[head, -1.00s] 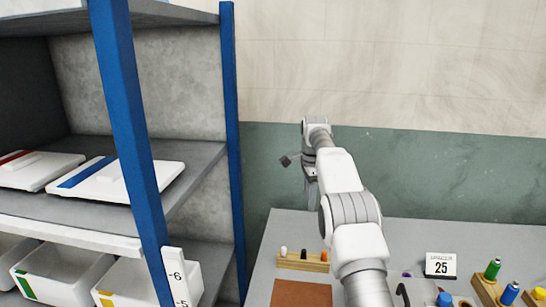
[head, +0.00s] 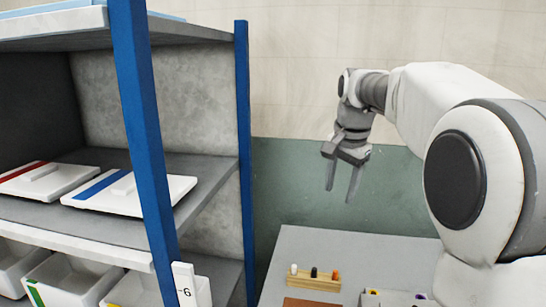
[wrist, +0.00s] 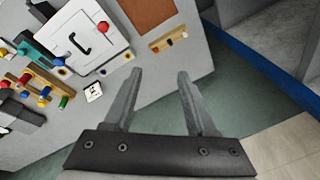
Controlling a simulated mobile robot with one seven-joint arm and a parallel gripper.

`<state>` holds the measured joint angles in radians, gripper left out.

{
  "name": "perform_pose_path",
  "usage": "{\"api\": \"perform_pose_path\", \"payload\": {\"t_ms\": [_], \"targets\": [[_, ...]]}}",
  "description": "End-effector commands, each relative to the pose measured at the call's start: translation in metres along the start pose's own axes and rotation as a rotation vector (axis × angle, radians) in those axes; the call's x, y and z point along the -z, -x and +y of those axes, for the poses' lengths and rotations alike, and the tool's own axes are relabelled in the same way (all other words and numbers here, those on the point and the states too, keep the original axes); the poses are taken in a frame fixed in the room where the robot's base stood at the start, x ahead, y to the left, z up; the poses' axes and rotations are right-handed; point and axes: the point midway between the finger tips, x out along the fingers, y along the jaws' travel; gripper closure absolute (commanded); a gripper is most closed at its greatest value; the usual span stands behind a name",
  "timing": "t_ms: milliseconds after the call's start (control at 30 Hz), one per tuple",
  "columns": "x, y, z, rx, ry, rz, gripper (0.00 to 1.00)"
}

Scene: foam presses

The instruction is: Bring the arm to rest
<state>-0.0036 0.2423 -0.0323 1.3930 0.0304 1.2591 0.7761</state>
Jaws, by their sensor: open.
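My gripper (head: 341,196) hangs in the air above the back of the grey table (head: 300,252), its two fingers pointing down. Its fingers are apart with nothing between them, which the wrist view also shows (wrist: 155,75). My arm is raised and bent, and fills the right side of the head view. It hides much of the table there.
A shelf rack with blue posts (head: 143,130) stands at left, with lidded white trays (head: 125,192) and open bins (head: 70,280). A wooden block with pegs (head: 314,280) sits on the table. The wrist view shows a white panel (wrist: 83,42) and small coloured items.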

Motion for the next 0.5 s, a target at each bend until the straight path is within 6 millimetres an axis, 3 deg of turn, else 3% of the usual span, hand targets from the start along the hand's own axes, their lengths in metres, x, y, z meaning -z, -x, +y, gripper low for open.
{"api": "perform_pose_path", "payload": {"t_ms": [200,500], "targets": [[-0.038,0.027,0.037,0.033,0.149,0.036,0.43],[-0.093,0.042,0.092,0.065,0.357,0.091,0.43]]}}
